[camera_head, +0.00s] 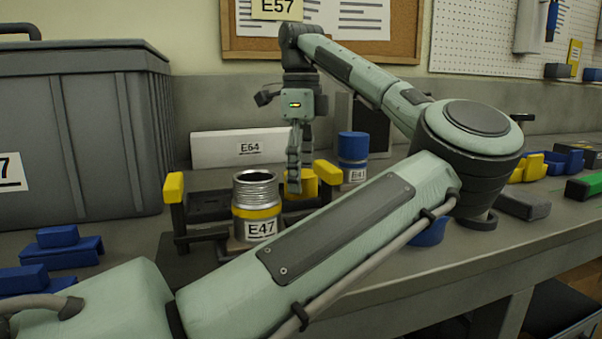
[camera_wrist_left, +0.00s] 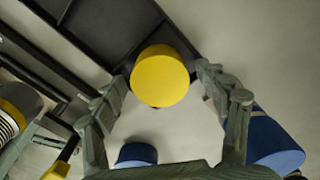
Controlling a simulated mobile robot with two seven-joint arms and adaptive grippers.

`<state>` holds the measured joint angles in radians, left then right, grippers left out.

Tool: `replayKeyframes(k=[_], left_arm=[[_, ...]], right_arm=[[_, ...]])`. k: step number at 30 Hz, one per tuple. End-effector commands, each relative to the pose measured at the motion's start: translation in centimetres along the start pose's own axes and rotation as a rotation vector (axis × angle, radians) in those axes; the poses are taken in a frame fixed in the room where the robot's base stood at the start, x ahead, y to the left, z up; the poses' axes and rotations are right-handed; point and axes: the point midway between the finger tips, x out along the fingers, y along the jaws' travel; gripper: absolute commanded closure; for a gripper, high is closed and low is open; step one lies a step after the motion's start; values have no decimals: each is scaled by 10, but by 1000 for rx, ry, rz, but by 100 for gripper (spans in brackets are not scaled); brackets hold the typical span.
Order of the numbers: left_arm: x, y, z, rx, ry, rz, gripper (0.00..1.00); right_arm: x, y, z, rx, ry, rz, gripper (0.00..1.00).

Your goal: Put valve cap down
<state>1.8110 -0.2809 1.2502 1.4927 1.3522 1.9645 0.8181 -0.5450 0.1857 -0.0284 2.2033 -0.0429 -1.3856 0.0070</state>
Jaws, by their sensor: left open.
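The valve cap, a round yellow piece (camera_wrist_left: 160,78), lies between the fingers of my left gripper (camera_wrist_left: 163,80) in the left wrist view. The fingers are open, with a gap visible on each side of it. In the head view, yellow (camera_head: 311,185) shows behind the fingers of my left gripper (camera_head: 294,188), which points down. The cap appears at the edge of a dark tray; what bears its weight is hidden. A metal canister labelled E47 (camera_head: 257,197), its threaded neck bare, stands upright left of the gripper. My right gripper is out of view.
A blue-capped canister labelled E41 (camera_head: 353,150) stands right of the gripper. A yellow-topped post (camera_head: 174,188) stands left of E47. A large grey bin (camera_head: 110,130) fills the left. A white E64 block (camera_head: 237,148) stands behind. Blue parts (camera_head: 70,250) lie at left.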

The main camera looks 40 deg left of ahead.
Motion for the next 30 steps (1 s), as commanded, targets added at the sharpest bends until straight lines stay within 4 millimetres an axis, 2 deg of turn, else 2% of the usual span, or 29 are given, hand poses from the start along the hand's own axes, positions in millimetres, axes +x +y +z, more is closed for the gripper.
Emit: replayKeyframes(k=[5, 10, 12, 19, 24, 30], left_arm=[[-12, -1, 0, 1, 0, -3, 26], [-48, -1, 0, 3, 2, -4, 26], [-64, 0, 0, 2, 2, -4, 26], [-107, 0, 0, 3, 3, -2, 26], [-121, 0, 0, 0, 1, -1, 26], [-123, 0, 0, 0, 0, 1, 26]], right_arm=[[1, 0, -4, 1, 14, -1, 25], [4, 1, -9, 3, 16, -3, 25], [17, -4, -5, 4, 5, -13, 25], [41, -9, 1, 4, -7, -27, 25], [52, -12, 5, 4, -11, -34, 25], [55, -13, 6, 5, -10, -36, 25]])
